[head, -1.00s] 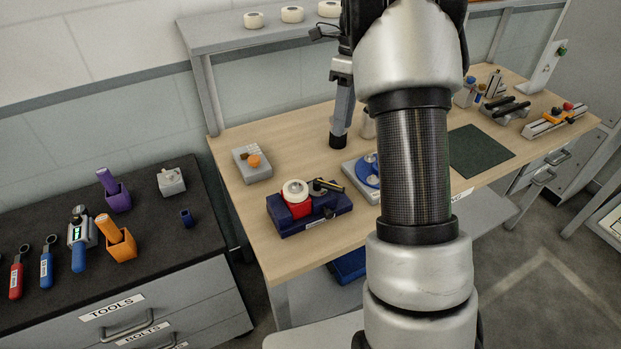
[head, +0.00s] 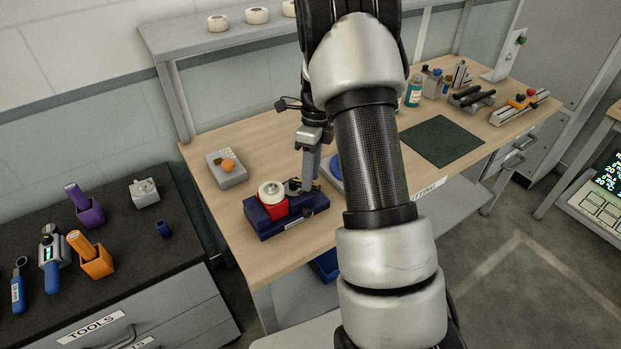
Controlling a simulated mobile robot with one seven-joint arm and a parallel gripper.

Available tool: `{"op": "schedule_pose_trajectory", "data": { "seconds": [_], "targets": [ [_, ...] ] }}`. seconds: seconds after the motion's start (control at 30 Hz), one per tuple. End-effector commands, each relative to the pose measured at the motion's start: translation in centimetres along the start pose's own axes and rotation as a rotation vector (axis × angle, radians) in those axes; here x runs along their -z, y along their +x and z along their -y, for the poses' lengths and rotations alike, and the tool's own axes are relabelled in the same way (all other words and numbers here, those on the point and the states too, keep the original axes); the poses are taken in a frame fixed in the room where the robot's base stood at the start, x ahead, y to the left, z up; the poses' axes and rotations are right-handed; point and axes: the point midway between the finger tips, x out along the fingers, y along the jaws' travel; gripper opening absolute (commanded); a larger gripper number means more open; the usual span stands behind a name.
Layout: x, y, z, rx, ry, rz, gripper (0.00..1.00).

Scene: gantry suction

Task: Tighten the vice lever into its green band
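The vice (head: 270,228) is a dark blue block on the left end of the wooden bench in the head view. It carries a red part (head: 275,207) with a white round piece (head: 271,190) on top. A dark lever-like part (head: 293,187) sits at its right side, partly covered by my gripper. My gripper (head: 309,183) points down at the right rear of the vice, close to that part. I cannot tell whether it touches it, or whether its fingers are open. I cannot make out a green band.
A grey box with an orange knob (head: 228,166) stands behind the vice to the left. A blue round part (head: 337,168) is mostly hidden behind my arm. A dark green mat (head: 441,140) lies further right. The tool cabinet (head: 95,240) stands left, across a gap.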

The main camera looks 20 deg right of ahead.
Motion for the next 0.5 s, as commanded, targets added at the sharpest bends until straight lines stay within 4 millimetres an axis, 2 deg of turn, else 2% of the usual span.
{"op": "schedule_pose_trajectory", "data": {
  "seconds": [0.2,0.47,0.5],
  "targets": [
    [0.0,1.5,0.0,-0.001,0.000,0.000,0.34],
    [0.0,1.5,0.0,0.000,0.000,0.000,0.34],
    [0.0,1.5,0.0,0.000,0.000,0.000,0.27]
  ]
}}
